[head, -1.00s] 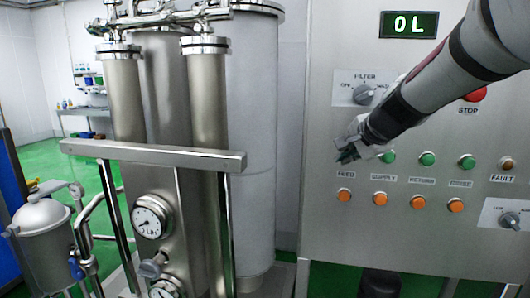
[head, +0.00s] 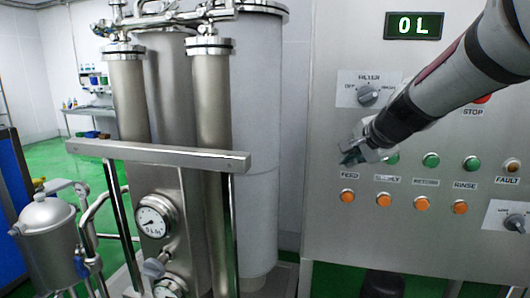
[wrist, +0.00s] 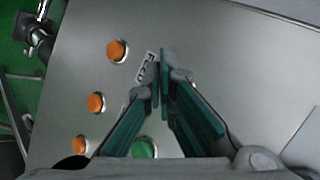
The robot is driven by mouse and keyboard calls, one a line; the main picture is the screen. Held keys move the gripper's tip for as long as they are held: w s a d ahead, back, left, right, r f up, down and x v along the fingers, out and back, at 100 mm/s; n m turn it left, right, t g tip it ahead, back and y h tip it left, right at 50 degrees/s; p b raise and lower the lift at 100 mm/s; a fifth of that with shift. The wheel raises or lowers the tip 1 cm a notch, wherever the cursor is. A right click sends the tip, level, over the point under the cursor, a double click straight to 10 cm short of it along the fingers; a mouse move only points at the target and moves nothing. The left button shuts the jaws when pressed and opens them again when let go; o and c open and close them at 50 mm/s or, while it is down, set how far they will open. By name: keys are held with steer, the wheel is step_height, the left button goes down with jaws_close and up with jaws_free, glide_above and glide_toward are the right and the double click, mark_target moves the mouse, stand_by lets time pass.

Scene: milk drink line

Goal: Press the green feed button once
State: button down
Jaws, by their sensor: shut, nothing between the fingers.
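The green feed button itself is not visible. The FEED label (head: 349,176) and the orange button (head: 347,196) below it show on the steel panel, and my gripper (head: 349,159) covers the spot above the label. In the wrist view, the shut teal fingers (wrist: 166,62) reach close beside the FEED label (wrist: 147,67) and hide the panel behind them. Their tips are near the panel; I cannot tell whether they touch it. A neighbouring green button (head: 392,158), above the partly hidden second label, shows just right of my gripper; a green button (wrist: 145,148) also shows below the fingers in the wrist view.
More green buttons (head: 431,160) and orange buttons (head: 421,204) continue to the right. The filter knob (head: 368,95) is above my gripper. The red stop button (head: 482,99) is partly behind my arm. The display (head: 414,25) reads 0 L. A steel filter unit (head: 210,105) stands left.

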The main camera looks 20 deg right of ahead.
steer(key=shift+s+a+p, duration=0.35)
steer(key=shift+s+a, duration=0.4)
steer(key=shift+s, duration=0.3)
steer(key=shift+s+a+p, duration=0.3)
steer(key=shift+s+a, duration=0.4)
steer(key=shift+s, duration=0.35)
